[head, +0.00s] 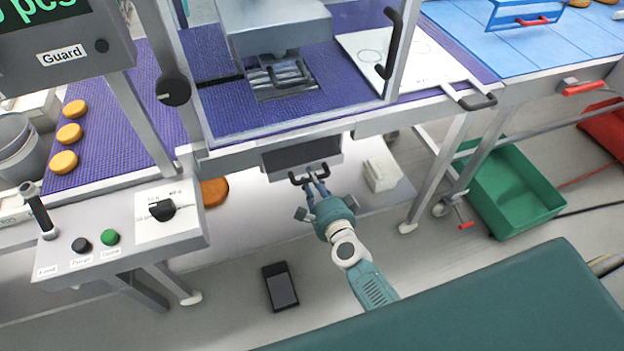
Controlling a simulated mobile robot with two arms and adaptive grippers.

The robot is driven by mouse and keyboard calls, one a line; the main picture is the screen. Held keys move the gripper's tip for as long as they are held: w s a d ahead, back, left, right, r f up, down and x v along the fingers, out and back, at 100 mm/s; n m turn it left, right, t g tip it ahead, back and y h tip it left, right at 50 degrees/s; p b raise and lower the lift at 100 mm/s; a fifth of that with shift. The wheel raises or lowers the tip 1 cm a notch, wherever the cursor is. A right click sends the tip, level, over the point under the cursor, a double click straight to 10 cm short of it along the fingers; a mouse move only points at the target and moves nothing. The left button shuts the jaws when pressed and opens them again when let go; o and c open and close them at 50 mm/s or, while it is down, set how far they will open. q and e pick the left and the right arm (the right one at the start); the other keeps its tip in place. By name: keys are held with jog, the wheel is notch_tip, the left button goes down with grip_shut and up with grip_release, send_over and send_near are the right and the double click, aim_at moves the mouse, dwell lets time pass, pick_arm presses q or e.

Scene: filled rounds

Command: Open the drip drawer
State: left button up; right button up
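The drip drawer (300,152) sits under the depositing machine, below the purple belt. It has a dark front panel in a light frame and looks shut. Its dark bar handle (296,181) sticks out just below the panel. My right gripper (314,181) is at this handle, its fingertips pointing toward the drawer and overlapping the bar. The fingers are small here, and I cannot tell whether they are closed on the bar or only around it. My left gripper is not in view.
The control box (125,235) with knob and buttons stands at left. A white block (382,172) lies right of the drawer, and a round orange piece (214,191) lies left. A green crate (515,190) is on the floor at right. A dark flat device (281,287) lies on the floor.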

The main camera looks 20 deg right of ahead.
grip_shut()
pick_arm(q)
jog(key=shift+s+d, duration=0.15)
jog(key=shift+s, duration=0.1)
